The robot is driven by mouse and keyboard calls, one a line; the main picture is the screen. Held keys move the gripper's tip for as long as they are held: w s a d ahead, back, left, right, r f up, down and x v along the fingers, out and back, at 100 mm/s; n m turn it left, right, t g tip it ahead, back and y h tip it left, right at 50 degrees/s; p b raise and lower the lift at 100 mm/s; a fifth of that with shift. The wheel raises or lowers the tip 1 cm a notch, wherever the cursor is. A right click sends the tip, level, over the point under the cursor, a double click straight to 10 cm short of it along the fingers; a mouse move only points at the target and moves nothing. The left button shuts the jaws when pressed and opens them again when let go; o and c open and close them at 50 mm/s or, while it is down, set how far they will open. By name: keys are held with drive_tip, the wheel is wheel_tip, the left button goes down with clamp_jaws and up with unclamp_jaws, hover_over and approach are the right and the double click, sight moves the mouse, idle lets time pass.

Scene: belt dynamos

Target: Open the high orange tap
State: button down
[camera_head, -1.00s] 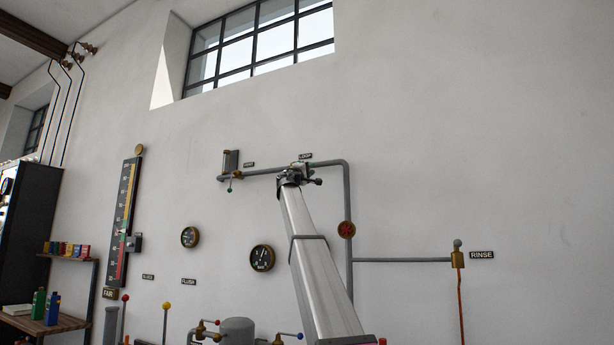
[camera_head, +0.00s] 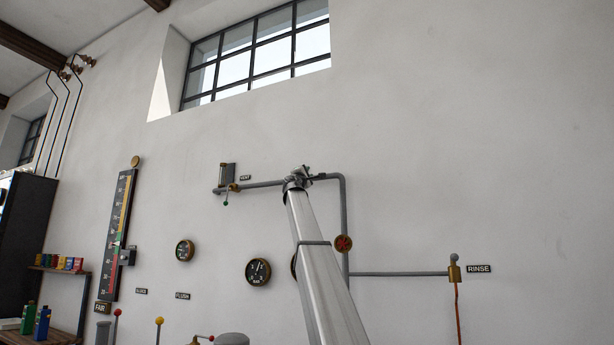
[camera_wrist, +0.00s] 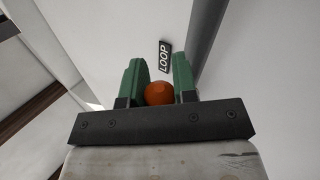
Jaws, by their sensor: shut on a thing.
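The high orange tap shows in the wrist view as an orange knob (camera_wrist: 159,93) between the two green fingers, just below a LOOP sign (camera_wrist: 164,56). My gripper (camera_wrist: 160,82) is shut on the knob, with a finger at each side of it. In the head view my gripper (camera_head: 301,172) is at the top of my raised arm, at the high grey pipe (camera_head: 262,184). There the tap is hidden behind my gripper and arm. The tap's body and how far it is turned cannot be seen.
The pipe bends down at the right past a red wheel valve (camera_head: 343,243) to a RINSE sign (camera_head: 479,268). A small green-tipped tap (camera_head: 228,195) hangs at the pipe's left end, near a VENT sign (camera_head: 245,178). A round gauge (camera_head: 257,271) is left of my arm.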

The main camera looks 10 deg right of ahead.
drive_tip(key=c, duration=0.9)
unclamp_jaws()
drive_tip(key=shift+a, duration=0.1)
drive_tip(key=v, duration=1)
drive_tip(key=shift+s+a+f, duration=0.2)
